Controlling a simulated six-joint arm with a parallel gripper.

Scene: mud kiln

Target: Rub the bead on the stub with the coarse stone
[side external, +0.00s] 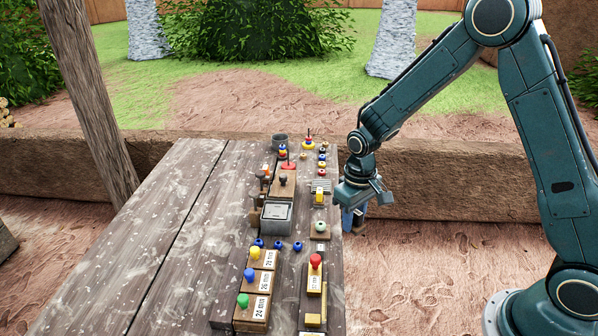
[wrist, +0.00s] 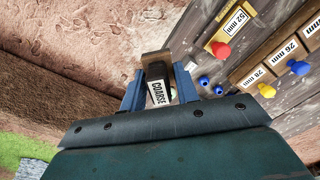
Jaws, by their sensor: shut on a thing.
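My gripper (side external: 353,215) is at the right edge of the table, low and pointing down. In the wrist view my gripper (wrist: 157,80) has its blue jaws shut on the coarse stone (wrist: 158,94), a dark block with a white label reading COARSE. A pale green bead (side external: 320,226) sits on a small wooden stand just left of my gripper in the side view, with a gap between them. The stub under it is not clear. I cannot make out this bead in the wrist view.
A grey metal box (side external: 276,218) stands left of the bead. Several blue beads (side external: 278,244) lie in front of it. Boards with coloured knobs and millimetre labels (side external: 258,283) are nearer, with a red-knobbed one (side external: 315,275). The table's left side (side external: 165,235) is clear.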

